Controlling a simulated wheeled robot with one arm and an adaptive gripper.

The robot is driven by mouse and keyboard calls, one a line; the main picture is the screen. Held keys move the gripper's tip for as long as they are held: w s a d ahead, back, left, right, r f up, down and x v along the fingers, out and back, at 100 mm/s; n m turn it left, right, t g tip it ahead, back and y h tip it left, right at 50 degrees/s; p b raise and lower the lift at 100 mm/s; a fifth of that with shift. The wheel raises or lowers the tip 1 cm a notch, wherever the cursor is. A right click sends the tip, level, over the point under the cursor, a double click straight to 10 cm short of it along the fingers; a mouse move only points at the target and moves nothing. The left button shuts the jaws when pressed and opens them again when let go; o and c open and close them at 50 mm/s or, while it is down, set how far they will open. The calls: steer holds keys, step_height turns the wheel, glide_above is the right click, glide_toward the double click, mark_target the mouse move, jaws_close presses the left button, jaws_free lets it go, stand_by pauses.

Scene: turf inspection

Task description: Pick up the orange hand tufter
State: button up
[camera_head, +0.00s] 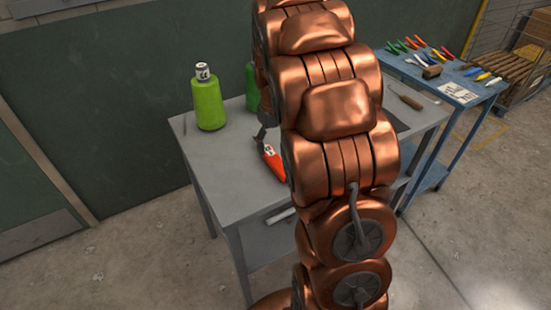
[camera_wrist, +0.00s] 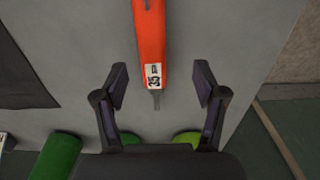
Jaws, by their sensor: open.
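The orange hand tufter (camera_wrist: 151,38) lies on the grey table (camera_wrist: 255,60). In the wrist view it runs from the top edge down toward my gripper (camera_wrist: 161,90), with a white label and a dark metal tip at its near end. The tip sits between my two open, empty fingers, with gaps on both sides. In the head view the orange tufter (camera_head: 273,163) shows beside my copper arm, which hides part of it. My gripper is mostly hidden behind the arm there.
A light green bottle (camera_head: 209,103) stands at the table's left back, with a darker green one (camera_head: 252,88) beside my arm. A wooden-handled tool (camera_head: 408,101) lies at right. A blue cart (camera_head: 455,92) holds several colored tools. Bare tabletop lies left of the tufter.

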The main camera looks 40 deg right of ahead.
mark_target(275, 157)
steer(key=shift+w+d+f, duration=0.35)
steer(key=shift+w+d, duration=0.15)
steer(key=shift+d, duration=0.25)
steer(key=shift+d+f, duration=0.1)
steer(key=shift+f, duration=0.1)
steer(key=shift+w+a+f+p, duration=0.15)
steer(key=shift+f+p, duration=0.8)
steer(key=shift+f, duration=0.9)
steer(key=shift+w+a+f+p, duration=0.1)
steer(key=shift+f+p, duration=0.85)
steer(key=shift+f, duration=0.9)
steer(key=shift+d, duration=0.1)
steer(key=shift+c, duration=0.4)
jaws_close()
